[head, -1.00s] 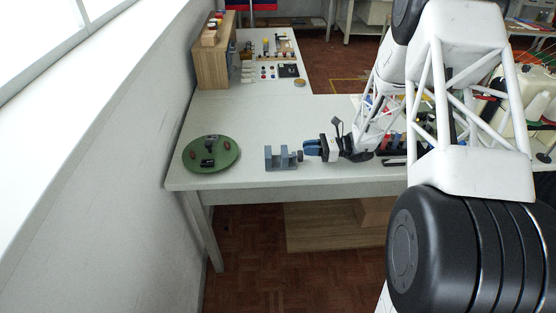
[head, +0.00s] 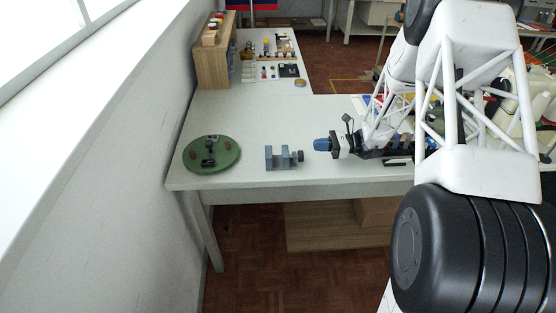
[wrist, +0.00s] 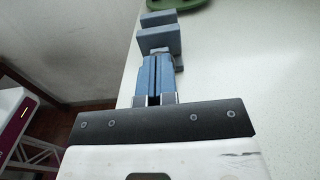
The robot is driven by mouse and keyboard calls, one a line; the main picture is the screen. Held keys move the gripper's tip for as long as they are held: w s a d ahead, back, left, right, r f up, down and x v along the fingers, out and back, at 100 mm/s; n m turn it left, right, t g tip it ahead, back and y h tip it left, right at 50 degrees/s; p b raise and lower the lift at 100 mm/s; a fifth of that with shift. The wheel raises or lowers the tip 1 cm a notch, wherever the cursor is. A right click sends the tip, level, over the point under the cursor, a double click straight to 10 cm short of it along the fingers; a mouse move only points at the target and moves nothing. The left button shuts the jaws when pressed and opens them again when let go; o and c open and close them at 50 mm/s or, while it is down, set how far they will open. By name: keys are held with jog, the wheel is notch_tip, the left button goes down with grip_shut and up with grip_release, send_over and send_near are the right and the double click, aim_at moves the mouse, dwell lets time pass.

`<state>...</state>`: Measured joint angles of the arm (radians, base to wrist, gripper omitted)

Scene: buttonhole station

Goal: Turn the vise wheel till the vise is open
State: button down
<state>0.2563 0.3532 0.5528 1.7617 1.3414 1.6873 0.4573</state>
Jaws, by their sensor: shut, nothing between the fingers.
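The blue-grey vise (head: 270,160) stands near the front edge of the white bench, with a gap between its upright jaws. Its dark wheel (head: 301,156) is on the right end, facing my gripper. My gripper (head: 315,145) is to the right of the wheel, apart from it, with its blue fingers pointing left. In the wrist view my gripper (wrist: 157,58) has its fingers side by side, shut and empty. The vise (wrist: 160,38) shows there beyond the fingertips as two blocks with a gap, and the fingers hide the wheel.
A green round tray (head: 226,161) with small parts stands left of the vise. A wooden box (head: 212,65) and small items are at the back. The bench (head: 255,115) is clear behind the vise. Its front edge (head: 300,184) is close.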

jog(key=shift+d+f, duration=0.1)
jog(key=shift+d, duration=0.7)
jog(key=shift+s, duration=0.1)
jog(key=s+a+r+n+g+h, duration=0.2)
jog(key=s+a+r+n+h, duration=0.15)
jog(key=s+r, duration=0.55)
jog(key=s+a+r+n+g+h, duration=0.1)
jog(key=s+a+r+n+h, duration=0.3)
jog(key=s+r, duration=0.45)
jog(key=s+d+r+n+t+h, duration=0.1)
jog(key=s+r+n+t+h, duration=0.1)
jog(key=s, duration=0.6)
jog(key=s+d+r+n+t+h, duration=0.1)
jog(key=s+r+n+h, duration=0.3)
jog(key=s, duration=0.4)
jog(key=s+d+r+n+t+h, duration=0.2)
jog(key=s+d+n+h, duration=0.1)
jog(key=s, duration=0.5)
jog(key=shift+s+r+n+t+h, duration=0.3)
jog(key=shift+r+n+h, duration=0.1)
jog(key=shift+n+h, duration=0.35)
